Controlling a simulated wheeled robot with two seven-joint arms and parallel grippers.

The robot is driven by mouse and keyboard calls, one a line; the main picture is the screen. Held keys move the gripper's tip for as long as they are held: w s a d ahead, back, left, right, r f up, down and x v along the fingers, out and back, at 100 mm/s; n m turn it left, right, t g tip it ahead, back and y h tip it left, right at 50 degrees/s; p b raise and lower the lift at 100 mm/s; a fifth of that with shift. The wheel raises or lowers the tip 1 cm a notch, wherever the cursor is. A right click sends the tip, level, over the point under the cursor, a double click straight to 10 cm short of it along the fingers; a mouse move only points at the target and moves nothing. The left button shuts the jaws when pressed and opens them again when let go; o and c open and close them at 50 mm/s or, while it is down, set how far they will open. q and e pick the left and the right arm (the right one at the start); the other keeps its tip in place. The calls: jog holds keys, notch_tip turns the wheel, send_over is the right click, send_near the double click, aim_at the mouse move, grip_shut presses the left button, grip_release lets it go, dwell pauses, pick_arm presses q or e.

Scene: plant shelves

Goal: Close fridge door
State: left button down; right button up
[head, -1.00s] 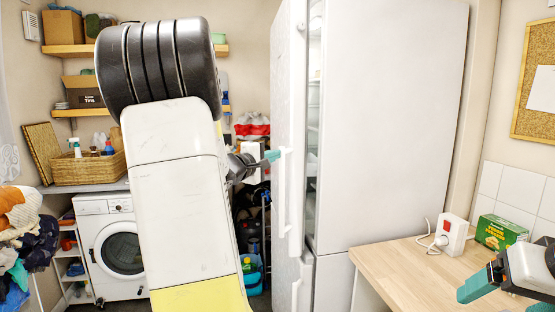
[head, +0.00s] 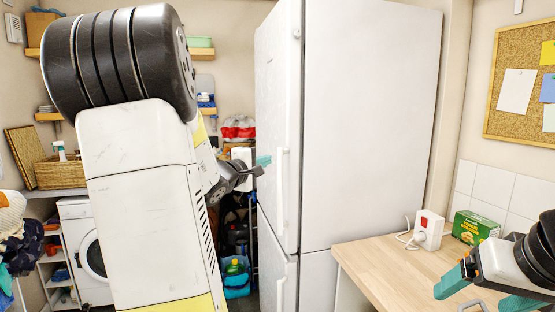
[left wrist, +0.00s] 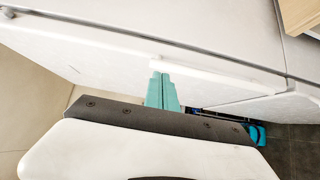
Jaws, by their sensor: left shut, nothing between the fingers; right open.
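The white fridge (head: 375,120) stands in the middle of the head view. Its upper door (head: 279,110) now lies against the body, with no inside showing and only a thin dark seam. The lower door (head: 276,265) is also against the body. My left gripper (head: 262,164) is shut and empty, with teal fingertips beside the upper door's outer face near the handle (head: 283,190). In the left wrist view the teal fingertips (left wrist: 161,90) are at the white door (left wrist: 110,55); I cannot tell if they touch. My right gripper (head: 455,290) is open over the counter at lower right.
A wooden counter (head: 385,262) right of the fridge holds a white socket box (head: 428,230) and a green box (head: 476,227). A washing machine (head: 82,245) and a wicker basket (head: 62,173) are at the left. A corkboard (head: 520,80) hangs at right.

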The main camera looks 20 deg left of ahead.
pick_arm(q)
jog(key=shift+s+d, duration=0.3)
jog(key=shift+d, duration=0.35)
jog(key=shift+s+d, duration=0.25)
jog(key=shift+d, duration=0.4)
jog(key=shift+s+d, duration=0.3)
jog(key=shift+d, duration=0.35)
jog(key=s+d+f+m+g+h, duration=0.1)
jog(key=s+d+m+g+h, duration=0.3)
jog(key=d, duration=0.6)
jog(key=s+d+m+g+h, duration=0.35)
jog(key=s+d+m, duration=0.3)
jog(key=d, duration=0.25)
jog(key=s+d+f+m+g+y, duration=0.1)
jog(key=s+d+f+m+g, duration=0.15)
jog(key=s, duration=0.25)
jog(key=s+d+f+m+g, duration=0.1)
jog(key=s+f, duration=0.2)
jog(key=s, duration=0.2)
jog(key=s+a+f+m+y, duration=0.3)
jog(key=s+a+f+y, duration=0.1)
jog(key=s+a+y, duration=0.1)
jog(key=shift+s+a+g+y, duration=0.4)
jog(key=shift+a+y, duration=0.05)
jog(key=shift+a, duration=0.5)
